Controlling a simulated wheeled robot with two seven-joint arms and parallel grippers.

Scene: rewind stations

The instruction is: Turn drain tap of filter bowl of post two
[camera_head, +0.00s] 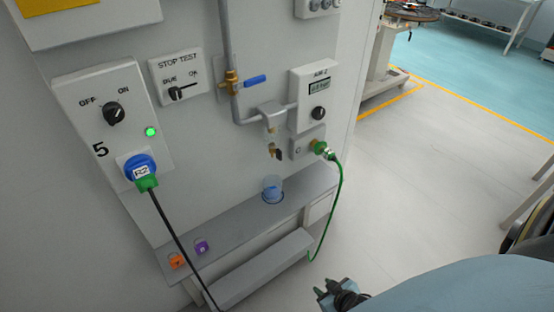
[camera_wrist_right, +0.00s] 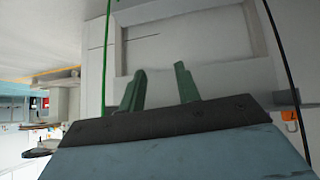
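The filter bowl (camera_head: 271,134) is a small clear bowl under a grey filter head on the pipe, left of the panel marked AIR-2. Its drain tap (camera_head: 276,154) is a small dark and brass-coloured piece at the bottom of the bowl. My right gripper (camera_head: 325,289) is low at the bottom of the head view, well below and to the right of the tap. In the right wrist view its two green fingers (camera_wrist_right: 160,72) stand apart with nothing between them. My left gripper does not show. The filter bowl does not clearly show in the right wrist view.
A clear cup (camera_head: 272,189) stands on the ledge (camera_head: 237,214) below the tap. A blue-handled valve (camera_head: 255,79) is on the pipe. A green hose (camera_head: 340,196) hangs right of the tap; a black cable (camera_head: 171,229) hangs left. Open floor (camera_head: 430,190) lies right.

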